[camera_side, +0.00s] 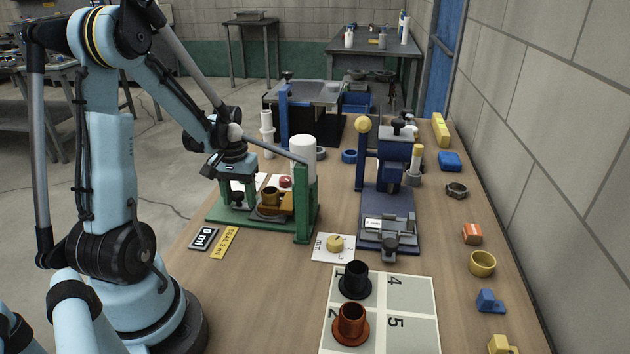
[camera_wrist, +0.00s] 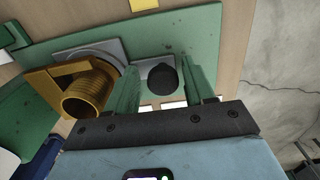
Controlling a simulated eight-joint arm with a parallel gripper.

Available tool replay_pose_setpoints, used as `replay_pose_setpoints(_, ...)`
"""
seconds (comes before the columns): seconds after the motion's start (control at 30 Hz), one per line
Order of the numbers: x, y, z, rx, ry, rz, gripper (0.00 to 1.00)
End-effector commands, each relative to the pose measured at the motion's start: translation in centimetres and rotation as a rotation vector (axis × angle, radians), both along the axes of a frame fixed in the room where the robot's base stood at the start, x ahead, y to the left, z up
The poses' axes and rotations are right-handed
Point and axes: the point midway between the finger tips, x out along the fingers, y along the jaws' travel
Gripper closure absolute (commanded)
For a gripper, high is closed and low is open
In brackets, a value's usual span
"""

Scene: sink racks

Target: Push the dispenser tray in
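The green dispenser stand (camera_side: 303,215) is on the wooden bench, with a white cylinder (camera_side: 303,155) at its upright. A brass-coloured part (camera_side: 281,207), which looks like the tray, holds or carries a round threaded cup (camera_side: 270,197); the brass part also shows in the wrist view (camera_wrist: 45,92). A black knob (camera_side: 237,198) stands on the left of the green base. My gripper (camera_side: 241,184) is above this knob, pointing down. In the wrist view my gripper (camera_wrist: 165,80) is open, its two green fingers apart with the knob (camera_wrist: 163,79) showing between them. I cannot tell whether they touch it.
A red button (camera_side: 285,181) is behind the cup. Label plates (camera_side: 204,239) lie in front of the base. To the right stand a blue press (camera_side: 388,205) and a numbered mat (camera_side: 410,310) with two flanged pieces. Small blocks and rings line the bench's right edge.

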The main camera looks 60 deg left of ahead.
Motion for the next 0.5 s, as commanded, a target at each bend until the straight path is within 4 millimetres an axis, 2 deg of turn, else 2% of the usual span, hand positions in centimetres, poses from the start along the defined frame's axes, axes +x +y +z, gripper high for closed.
replay_pose_setpoints(0.23, 0.1, 0.1, -0.2, 0.011, -0.004, 0.001, 0.40)
replay_pose_setpoints(0.5, 0.1, 0.0, 1.7, 0.007, -0.004, 0.001, 0.40)
